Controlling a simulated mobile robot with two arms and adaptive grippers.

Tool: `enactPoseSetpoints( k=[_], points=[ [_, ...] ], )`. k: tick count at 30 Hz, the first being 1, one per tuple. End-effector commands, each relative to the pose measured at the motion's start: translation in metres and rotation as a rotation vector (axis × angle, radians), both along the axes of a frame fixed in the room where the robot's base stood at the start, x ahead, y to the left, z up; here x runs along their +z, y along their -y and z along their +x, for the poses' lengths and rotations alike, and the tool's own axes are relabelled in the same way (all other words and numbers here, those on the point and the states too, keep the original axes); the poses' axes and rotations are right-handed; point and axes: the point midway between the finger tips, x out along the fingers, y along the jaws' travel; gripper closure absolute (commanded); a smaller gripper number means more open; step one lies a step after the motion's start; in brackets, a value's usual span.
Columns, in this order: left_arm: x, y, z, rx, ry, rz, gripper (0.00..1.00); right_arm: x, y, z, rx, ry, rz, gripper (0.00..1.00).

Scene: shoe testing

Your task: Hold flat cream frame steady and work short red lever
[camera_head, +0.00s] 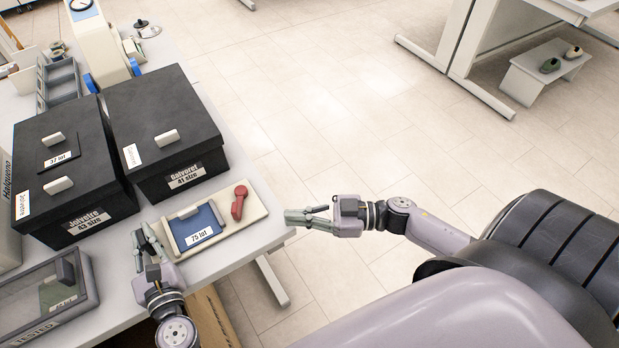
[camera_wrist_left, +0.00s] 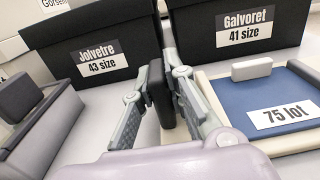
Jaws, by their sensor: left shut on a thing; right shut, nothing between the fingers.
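The flat cream frame (camera_head: 245,225) lies on the table in front of the black boxes. It holds a blue panel with a pale handle and a "75 lot" label (camera_head: 199,237); the panel also shows in the left wrist view (camera_wrist_left: 262,97). The short red lever (camera_head: 239,202) stands at the frame's right end, outside the left wrist view. My right gripper (camera_head: 291,216) is shut and empty, just right of the frame, apart from the lever.
Two black lidded boxes, "Jolvetre 43 size" (camera_head: 88,200) and "Galvoret 41 size" (camera_head: 185,155), stand right behind the frame. A grey clear-topped "TESTED" case (camera_head: 45,305) is at the front left. The table edge runs close along the frame's right end, with open floor beyond.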

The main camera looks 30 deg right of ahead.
Motion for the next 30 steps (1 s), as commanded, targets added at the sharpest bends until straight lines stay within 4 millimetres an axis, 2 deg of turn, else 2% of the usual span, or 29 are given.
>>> enactPoseSetpoints(
  k=[3,7,11,14,17,22,30],
  points=[
    [0.0,-0.001,0.0,0.002,0.0,0.001,1.0,-0.001,0.014,-0.01,0.001,-0.002,-0.003,1.0],
    [0.0,-0.001,0.0,0.003,0.0,0.002,1.0,0.0,0.022,-0.015,0.0,-0.001,0.0,1.0],
    [0.0,-0.002,0.0,0.003,0.001,0.002,1.0,0.001,0.022,-0.016,0.006,0.005,0.0,0.93],
    [0.0,-0.002,0.0,0.003,0.001,0.002,1.0,0.005,0.013,-0.011,0.036,0.021,0.004,0.87],
    [0.0,-0.002,0.0,0.003,0.001,0.002,1.0,0.011,-0.008,-0.003,0.107,0.057,0.009,0.8],
    [0.001,-0.002,0.0,0.003,0.002,0.002,1.0,0.029,-0.056,0.011,0.303,0.144,-0.007,0.69],
    [0.0,-0.002,0.0,0.003,0.001,0.001,1.0,0.052,-0.12,0.022,0.65,0.271,-0.118,0.68]
  ],
)
